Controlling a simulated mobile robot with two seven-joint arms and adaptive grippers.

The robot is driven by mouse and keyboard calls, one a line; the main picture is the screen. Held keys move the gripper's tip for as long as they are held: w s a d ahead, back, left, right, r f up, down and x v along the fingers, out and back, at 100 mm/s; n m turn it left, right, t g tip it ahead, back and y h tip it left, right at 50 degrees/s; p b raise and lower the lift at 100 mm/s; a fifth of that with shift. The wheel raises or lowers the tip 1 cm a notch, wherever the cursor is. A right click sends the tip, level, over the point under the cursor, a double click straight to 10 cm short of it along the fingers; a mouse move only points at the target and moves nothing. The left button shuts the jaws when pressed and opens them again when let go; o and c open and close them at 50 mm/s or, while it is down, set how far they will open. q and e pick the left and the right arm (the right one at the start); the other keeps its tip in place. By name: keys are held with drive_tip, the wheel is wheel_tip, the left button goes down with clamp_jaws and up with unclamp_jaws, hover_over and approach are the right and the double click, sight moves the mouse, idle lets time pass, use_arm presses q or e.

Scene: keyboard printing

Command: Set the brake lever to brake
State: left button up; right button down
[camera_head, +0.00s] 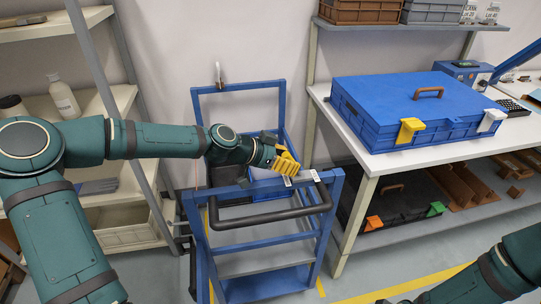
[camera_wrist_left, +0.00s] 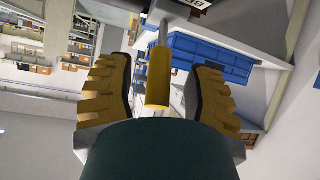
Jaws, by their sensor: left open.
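In the left wrist view, a lever with a yellow cylindrical grip (camera_wrist_left: 158,78) on a grey rod stands between my two finger pads. I take it to be the brake lever. My left gripper (camera_head: 283,172) is open around the grip, with a visible gap on each side. In the head view this gripper is over the blue cart (camera_head: 262,278), behind its black push handle (camera_head: 265,215). The lever cannot be told apart from the yellow fingers there. My right arm enters at the lower right, but its gripper is out of frame.
A white workbench (camera_head: 366,160) with a large blue case (camera_head: 415,105) stands right of the cart. A shelf rack (camera_head: 110,95) is on the left. A black case (camera_head: 405,205) lies under the bench. Yellow floor tape (camera_head: 430,281) crosses open floor in front.

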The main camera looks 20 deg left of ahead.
use_arm(q)
drive_tip(key=v, duration=1.1)
drive_tip(key=shift+s+r, duration=0.1)
drive_tip(key=shift+r, duration=0.05)
idle(0.3)
